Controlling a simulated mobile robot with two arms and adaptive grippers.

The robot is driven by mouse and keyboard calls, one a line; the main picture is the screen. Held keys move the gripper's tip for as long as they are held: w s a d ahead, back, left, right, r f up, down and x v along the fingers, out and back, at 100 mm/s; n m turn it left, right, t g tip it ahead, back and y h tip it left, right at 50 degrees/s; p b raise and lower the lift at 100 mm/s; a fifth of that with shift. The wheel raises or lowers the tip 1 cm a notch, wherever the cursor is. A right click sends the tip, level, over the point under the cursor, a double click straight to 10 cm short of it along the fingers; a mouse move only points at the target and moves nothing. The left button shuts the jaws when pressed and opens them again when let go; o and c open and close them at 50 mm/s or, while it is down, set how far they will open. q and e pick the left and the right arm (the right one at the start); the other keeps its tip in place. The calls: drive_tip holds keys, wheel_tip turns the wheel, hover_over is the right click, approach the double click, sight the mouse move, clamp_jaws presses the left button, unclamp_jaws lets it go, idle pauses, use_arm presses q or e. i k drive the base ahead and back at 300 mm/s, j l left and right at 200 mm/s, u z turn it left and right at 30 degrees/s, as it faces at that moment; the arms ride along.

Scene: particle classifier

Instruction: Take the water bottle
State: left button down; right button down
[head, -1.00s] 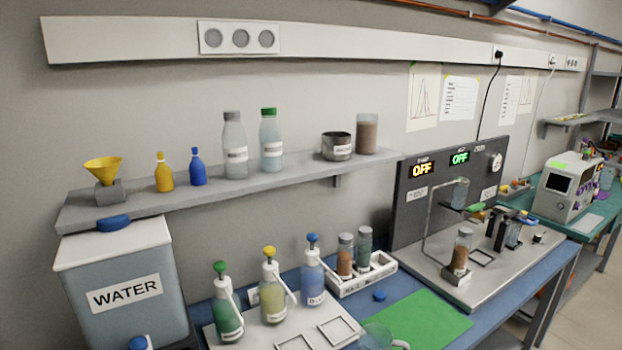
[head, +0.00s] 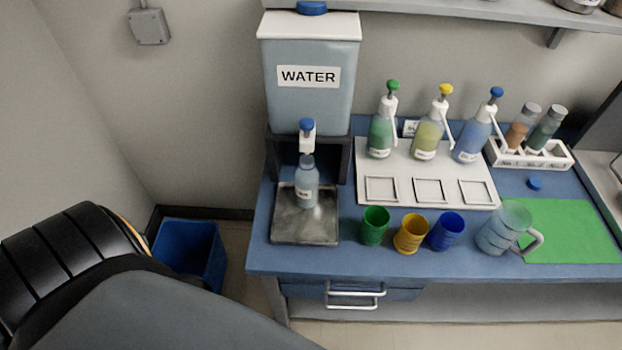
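The water bottle (head: 306,184) is a small clear bottle with a white label. It stands upright on the grey metal drip tray (head: 293,233), directly under the blue-topped tap (head: 307,136) of the water tank (head: 309,98). The tank is labelled WATER. Its top end is close beneath the spout; I cannot tell whether they touch. Part of my own arm fills the lower left of the head view, well to the left of the bottle. Neither gripper shows.
Green (head: 375,226), yellow (head: 410,234) and blue (head: 446,231) cups stand right of the tray, with a clear jug (head: 504,228) beyond. Pump bottles stand on a white board (head: 427,172) behind. A blue bin (head: 189,254) is on the floor at left.

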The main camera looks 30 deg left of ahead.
sight(306, 175)
drive_tip(key=i+l+u, duration=0.1)
drive_tip(key=l+u, duration=0.25)
drive_tip(key=i+l+u, duration=0.1)
drive_tip(key=l+u, duration=0.25)
drive_tip(key=j+u, duration=0.1)
drive_tip(key=u, duration=0.75)
